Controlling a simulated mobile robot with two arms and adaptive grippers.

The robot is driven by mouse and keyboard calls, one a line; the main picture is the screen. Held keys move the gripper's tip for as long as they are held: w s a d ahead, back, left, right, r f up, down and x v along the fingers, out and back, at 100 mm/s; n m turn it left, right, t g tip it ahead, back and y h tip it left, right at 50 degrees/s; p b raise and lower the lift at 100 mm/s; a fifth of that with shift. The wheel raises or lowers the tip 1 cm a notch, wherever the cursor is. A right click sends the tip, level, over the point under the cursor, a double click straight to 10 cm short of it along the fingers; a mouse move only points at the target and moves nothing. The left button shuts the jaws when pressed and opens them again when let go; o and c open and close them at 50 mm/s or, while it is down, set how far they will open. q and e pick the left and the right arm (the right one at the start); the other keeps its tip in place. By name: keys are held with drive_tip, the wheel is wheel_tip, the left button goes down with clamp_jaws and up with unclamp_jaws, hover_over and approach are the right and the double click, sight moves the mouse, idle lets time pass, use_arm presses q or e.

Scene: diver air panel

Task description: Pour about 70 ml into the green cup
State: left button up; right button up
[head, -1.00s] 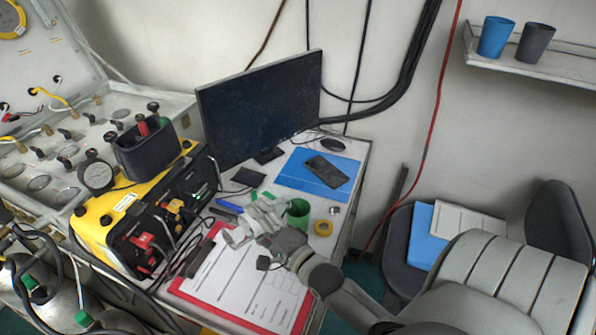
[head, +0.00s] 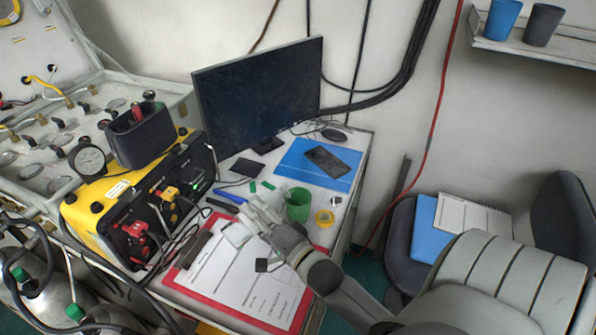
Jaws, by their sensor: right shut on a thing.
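The green cup (head: 298,206) stands upright on the desk, right of my right gripper and left of the yellow tape roll. My right gripper (head: 254,217) is over the top part of the red clipboard, just left of the cup and apart from it. It is shut on a small, pale, clear-looking thing (head: 236,234), mostly hidden by the fingers. I cannot tell its shape or contents. The inside of the cup is too small to read. My left gripper is not in view.
A red clipboard (head: 222,286) with papers lies in front. A yellow tape roll (head: 324,217) is right of the cup. Behind are a blue folder (head: 290,165) with a phone (head: 326,160) and a monitor (head: 258,100). A yellow air panel (head: 115,205) stands left.

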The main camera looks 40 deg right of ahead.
drive_tip(key=shift+a+f+n+b, duration=0.15)
drive_tip(key=shift+f+n+b, duration=0.15)
drive_tip(key=shift+b, duration=0.05)
idle(1.6)
